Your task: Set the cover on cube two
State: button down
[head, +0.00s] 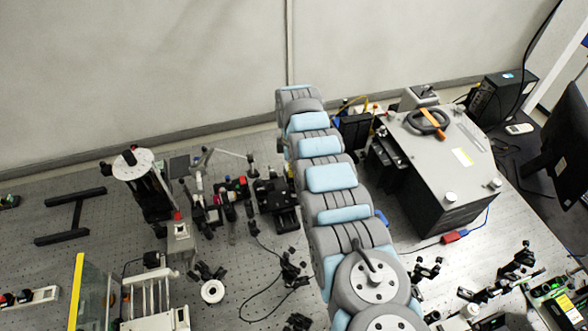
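My arm reaches from the bottom middle of the head view up to the back of the bench, and its fingers do not show. I cannot tell whether my gripper holds anything. Neither the cover nor cube two can be picked out for certain. Small dark optical mounts (228,195) with red and pink parts stand left of my arm. A black block-like mount (277,193) stands close beside the arm on its left. The arm hides part of the bench behind it.
A large grey-topped box (437,150) with a black wheel-shaped part (428,121) stands right of the arm. A monitor (566,140) is at the far right. A black post with a white disc (132,164) stands left. Perforated bench (105,215) is partly clear at left.

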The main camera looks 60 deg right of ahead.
jog(key=shift+f+b, duration=0.7)
jog(key=shift+f, duration=0.2)
dwell(0.4)
jog(key=c, duration=1.2)
grip_release()
jog(key=shift+o, duration=0.2)
notch_tip(320, 180, up, 12)
jog(key=shift+w+d, duration=0.3)
